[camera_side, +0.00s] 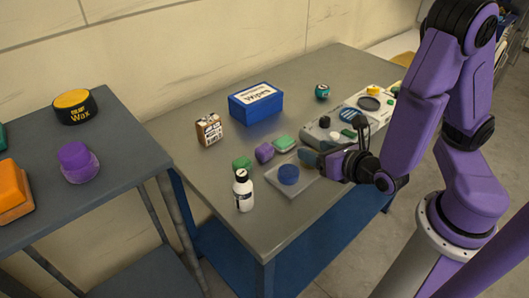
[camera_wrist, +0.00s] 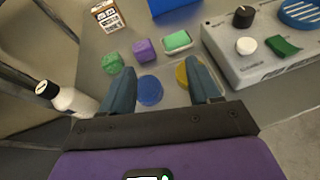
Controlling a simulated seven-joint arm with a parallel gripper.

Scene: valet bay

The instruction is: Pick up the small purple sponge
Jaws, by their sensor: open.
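The small purple sponge (camera_side: 264,152) is a little block lying on the grey table, between a green block (camera_side: 242,163) and a green-topped block (camera_side: 284,143). In the wrist view the purple sponge (camera_wrist: 146,49) is ahead of my fingers and apart from them. My gripper (camera_side: 308,163) is above the table at the near side of the blocks, to the right of the sponge. In the wrist view my gripper (camera_wrist: 159,76) has its two grey-blue fingers spread, with nothing held between them. A blue disc (camera_wrist: 150,91) and part of a yellow disc show below the gap.
A clear tray (camera_side: 268,177) holds the blue disc. A white bottle (camera_side: 243,193) stands at the front edge. A blue wipes box (camera_side: 256,103) and a small carton (camera_side: 209,130) stand behind. A grey control panel (camera_wrist: 228,62) is on the right.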

